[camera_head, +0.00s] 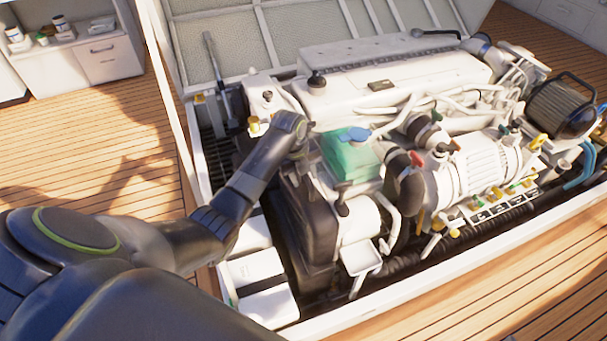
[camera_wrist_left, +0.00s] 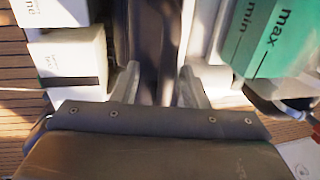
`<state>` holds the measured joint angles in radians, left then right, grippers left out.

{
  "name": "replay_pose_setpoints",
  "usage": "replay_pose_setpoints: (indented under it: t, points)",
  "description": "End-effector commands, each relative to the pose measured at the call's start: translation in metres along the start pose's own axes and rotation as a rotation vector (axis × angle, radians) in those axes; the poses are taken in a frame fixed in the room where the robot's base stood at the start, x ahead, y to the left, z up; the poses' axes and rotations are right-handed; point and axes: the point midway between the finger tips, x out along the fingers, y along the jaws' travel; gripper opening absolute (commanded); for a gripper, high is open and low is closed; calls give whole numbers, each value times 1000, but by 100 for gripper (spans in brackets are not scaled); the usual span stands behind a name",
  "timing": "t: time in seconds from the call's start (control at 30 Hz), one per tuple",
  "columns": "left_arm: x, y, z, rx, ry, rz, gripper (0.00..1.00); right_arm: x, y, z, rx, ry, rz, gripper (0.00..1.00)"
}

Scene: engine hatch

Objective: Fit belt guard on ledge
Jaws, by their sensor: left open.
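A large black cover (camera_head: 305,235), which looks like the belt guard, stands at the near left end of the white engine (camera_head: 400,75). I cannot tell whether it sits on a ledge; its lower edge and any ledge are not clear. My left gripper (camera_head: 299,145) is above the upper end of this cover, beside the green tank (camera_head: 350,158). In the left wrist view the two fingers (camera_wrist_left: 157,82) are apart, with a dark upright strip (camera_wrist_left: 156,35) beyond and between them. I cannot tell whether they touch it. My right gripper is not in view.
White boxes (camera_head: 255,268) stand left of the cover, and show in the left wrist view (camera_wrist_left: 70,65). The green tank with max and min marks (camera_wrist_left: 275,35) is close on the right. The white hatch rim (camera_head: 440,258) surrounds the engine. Wooden deck (camera_head: 100,145) is clear at left.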

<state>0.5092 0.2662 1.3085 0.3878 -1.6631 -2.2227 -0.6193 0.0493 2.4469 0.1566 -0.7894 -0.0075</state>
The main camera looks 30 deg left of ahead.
Motion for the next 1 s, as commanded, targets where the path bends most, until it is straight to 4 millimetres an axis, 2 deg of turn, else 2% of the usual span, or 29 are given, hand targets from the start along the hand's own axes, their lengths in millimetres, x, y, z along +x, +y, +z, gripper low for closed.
replay_pose_setpoints:
  t: [0.13, 0.27, 0.7, 0.83, 1.0]
  points:
    - [-1, 1, 0, -1, 2, 3, 40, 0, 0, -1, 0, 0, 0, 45]
    - [-16, 0, 0, -1, 0, 1, 40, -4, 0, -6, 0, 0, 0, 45]
    - [-121, 0, 1, 1, -3, 0, 40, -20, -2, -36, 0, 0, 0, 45]
    - [-147, 0, 1, 1, -3, -1, 40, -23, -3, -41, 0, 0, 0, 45]
    - [-167, 0, 1, 1, -1, -1, 40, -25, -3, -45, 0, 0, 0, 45]
